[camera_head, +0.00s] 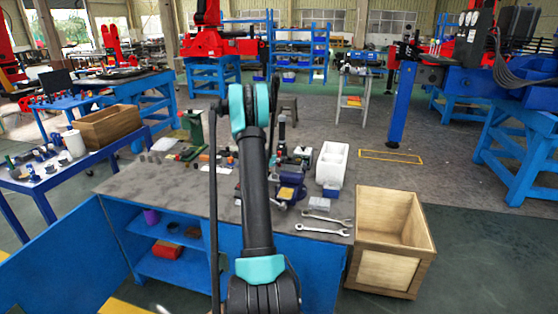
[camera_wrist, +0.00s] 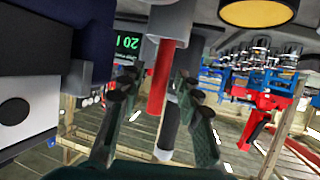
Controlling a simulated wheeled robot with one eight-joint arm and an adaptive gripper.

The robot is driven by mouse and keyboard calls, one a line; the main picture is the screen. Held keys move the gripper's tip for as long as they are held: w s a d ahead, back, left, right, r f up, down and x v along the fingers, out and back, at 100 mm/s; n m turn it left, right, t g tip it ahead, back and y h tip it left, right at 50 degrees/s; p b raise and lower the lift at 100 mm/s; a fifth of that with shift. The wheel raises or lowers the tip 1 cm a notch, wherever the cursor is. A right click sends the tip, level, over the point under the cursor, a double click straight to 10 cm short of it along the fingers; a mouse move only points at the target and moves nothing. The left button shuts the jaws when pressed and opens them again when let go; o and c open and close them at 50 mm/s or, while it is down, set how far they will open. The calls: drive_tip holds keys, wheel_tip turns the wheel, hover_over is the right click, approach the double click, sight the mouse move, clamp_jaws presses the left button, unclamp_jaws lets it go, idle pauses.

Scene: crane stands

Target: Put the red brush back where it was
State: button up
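In the wrist view, a red rod-like handle (camera_wrist: 160,80) stands between the fingers of my gripper (camera_wrist: 154,82); it may be the red brush, but no bristles show clearly. A pale grey piece (camera_wrist: 170,20) meets its upper end. A dark cylinder with a pale end (camera_wrist: 168,135) shows below and partly behind it. My fingers are apart, with gaps visible on both sides of the red handle. In the head view my arm crosses the workbench (camera_head: 130,185), and my gripper cannot be made out. I cannot pick out the brush there.
A white bin (camera_head: 332,165), two wrenches (camera_head: 322,229) and small tools lie on the bench's right half. An open wooden crate (camera_head: 392,240) stands at its right. A red item (camera_head: 166,249) is on the shelf below. A side table (camera_head: 60,180) stands left.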

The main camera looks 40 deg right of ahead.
drive_tip(key=s+a+r+n+y, duration=0.2)
drive_tip(key=s+a, duration=0.4)
drive_tip(key=a, duration=0.4)
drive_tip(key=s+a+r+n+y, duration=0.25)
drive_tip(key=s+a, duration=0.35)
drive_tip(key=a, duration=0.4)
drive_tip(key=s+a+r+n+y, duration=0.1)
drive_tip(key=s+a+r, duration=0.2)
drive_tip(key=s+a, duration=0.45)
drive_tip(key=s+a+f+n+y, duration=0.3)
drive_tip(key=s+a, duration=0.7)
drive_tip(key=a, duration=0.1)
drive_tip(key=s+a+f+n+g+y, duration=0.1)
drive_tip(key=s+a+f+n+y, duration=0.2)
drive_tip(key=s+a, duration=0.7)
drive_tip(key=shift+s+a+n+g+y, duration=0.25)
drive_tip(key=shift+a+n+y, duration=0.2)
drive_tip(key=shift+a+n, duration=0.4)
